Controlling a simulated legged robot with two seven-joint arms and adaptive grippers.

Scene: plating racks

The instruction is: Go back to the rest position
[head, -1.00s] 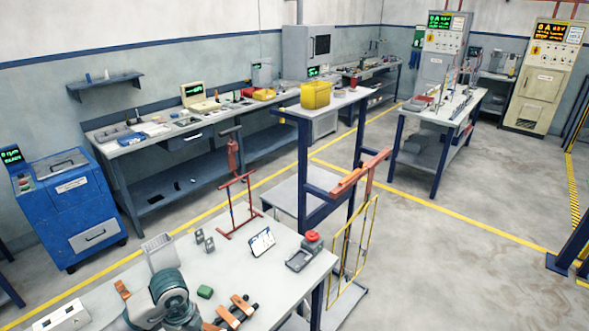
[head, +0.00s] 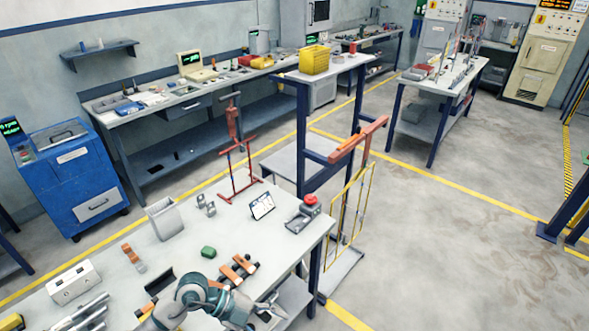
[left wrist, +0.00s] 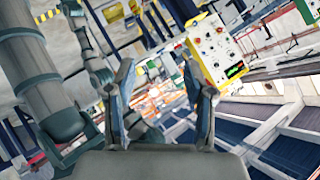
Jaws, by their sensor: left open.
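My left gripper (left wrist: 162,108) is open and empty in the left wrist view. Its two dark fingers stand apart, with nothing between them but the distant room. In the head view my arm comes in at the bottom edge over the near workbench (head: 105,262). The gripper end (head: 268,308) shows small and partly cut off near the bench's front right. I cannot make out its fingers clearly there. My right gripper cannot be made out in either view.
On the bench lie orange-and-black clamps (head: 238,270), a green block (head: 208,252), a grey bin (head: 164,218), a white box (head: 74,282) and a red-button box (head: 308,207). A red stand (head: 238,170) rises at the back. Open floor (head: 440,260) lies right.

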